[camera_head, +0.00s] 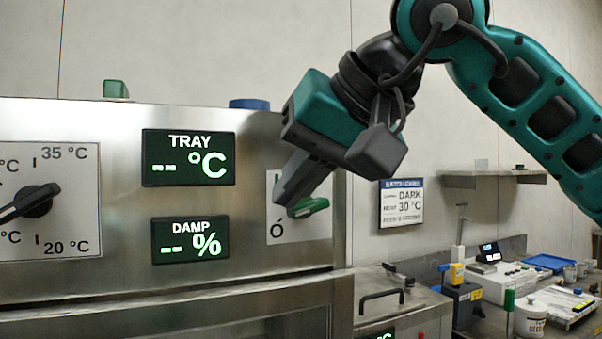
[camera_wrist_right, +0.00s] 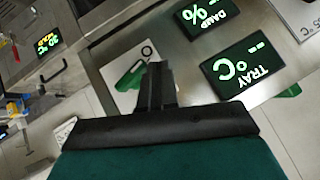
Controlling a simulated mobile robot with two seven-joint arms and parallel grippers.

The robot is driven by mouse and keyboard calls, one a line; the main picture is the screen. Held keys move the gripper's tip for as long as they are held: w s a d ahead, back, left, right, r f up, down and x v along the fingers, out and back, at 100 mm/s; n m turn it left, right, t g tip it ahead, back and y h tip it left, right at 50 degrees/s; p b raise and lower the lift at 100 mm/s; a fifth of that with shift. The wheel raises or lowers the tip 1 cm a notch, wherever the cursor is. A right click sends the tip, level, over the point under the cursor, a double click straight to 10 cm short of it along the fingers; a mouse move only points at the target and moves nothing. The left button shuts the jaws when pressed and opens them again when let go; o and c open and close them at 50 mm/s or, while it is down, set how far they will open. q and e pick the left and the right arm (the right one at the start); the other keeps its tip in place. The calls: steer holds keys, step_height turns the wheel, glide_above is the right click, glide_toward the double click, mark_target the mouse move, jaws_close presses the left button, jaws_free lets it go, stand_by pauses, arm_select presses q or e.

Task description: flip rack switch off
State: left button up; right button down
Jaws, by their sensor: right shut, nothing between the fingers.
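The rack switch is a green lever (camera_head: 310,207) on a white plate (camera_head: 309,229) at the right end of the steel panel, with an O-like mark at its lower left. My right gripper (camera_head: 286,196) is shut and empty, its fingertips in front of the plate, just left of the lever and partly covering it. In the right wrist view the green lever (camera_wrist_right: 132,79) shows beside the shut fingertips (camera_wrist_right: 156,70). I cannot tell whether they touch. My left gripper is out of view.
A TRAY display (camera_head: 188,158) and a DAMP display (camera_head: 190,240) are lit with dashes. A black dial (camera_head: 35,201) is at the left. A green block (camera_head: 116,89) and a blue round item (camera_head: 249,104) sit on top. A cluttered bench (camera_head: 488,320) lies lower right.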

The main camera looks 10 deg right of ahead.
steer(key=shift+s+a+f, duration=0.1)
steer(key=shift+a+f, duration=0.2)
steer(key=shift+f, duration=0.05)
steer(key=shift+d, duration=0.1)
stand_by(0.4)
steer(key=shift+w+d, duration=0.25)
steer(key=shift+d, duration=0.3)
steer(key=v, duration=1.2)
steer(key=shift+s+r, duration=0.25)
steer(key=shift+s, duration=0.15)
